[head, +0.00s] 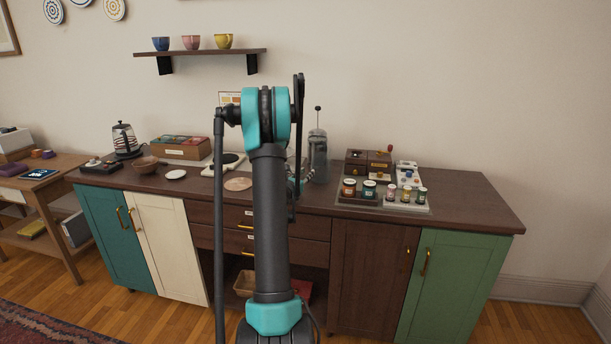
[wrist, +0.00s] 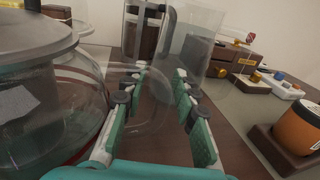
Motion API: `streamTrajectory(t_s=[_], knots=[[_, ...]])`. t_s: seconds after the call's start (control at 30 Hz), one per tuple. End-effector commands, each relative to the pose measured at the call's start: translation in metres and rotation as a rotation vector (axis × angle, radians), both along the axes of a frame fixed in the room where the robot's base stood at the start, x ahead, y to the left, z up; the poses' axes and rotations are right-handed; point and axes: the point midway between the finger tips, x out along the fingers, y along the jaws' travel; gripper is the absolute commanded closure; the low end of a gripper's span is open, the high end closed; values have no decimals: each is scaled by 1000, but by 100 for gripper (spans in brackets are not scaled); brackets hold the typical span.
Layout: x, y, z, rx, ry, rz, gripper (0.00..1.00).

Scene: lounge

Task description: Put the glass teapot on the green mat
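The glass teapot (wrist: 65,108) fills the left of the wrist view, with a grey lid and a red band seen through its clear body. In the head view my arm hides most or all of it. My gripper (wrist: 160,84) is open beside the teapot. The clear glass handle (wrist: 158,112) appears between its two green-padded fingers, with a gap on the right; I cannot tell whether the left finger touches it. No plainly green mat shows. A grey-green flat sheet (head: 383,207) lies under jars at the right of the counter; I cannot tell whether it is the mat.
A glass press pot (head: 319,160) stands close behind the gripper. Several small jars (head: 369,189) and wooden boxes (head: 380,160) crowd the right. A round cork mat (head: 238,184) lies left of my arm. The counter's right end (head: 470,205) is bare.

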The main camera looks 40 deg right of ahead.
Motion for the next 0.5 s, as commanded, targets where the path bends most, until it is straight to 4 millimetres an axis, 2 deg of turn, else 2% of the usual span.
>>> streamTrajectory(t_s=[0.17,0.5], knots=[[-6,14,2,0,0,2,71],[-38,76,2,0,0,3,71]])
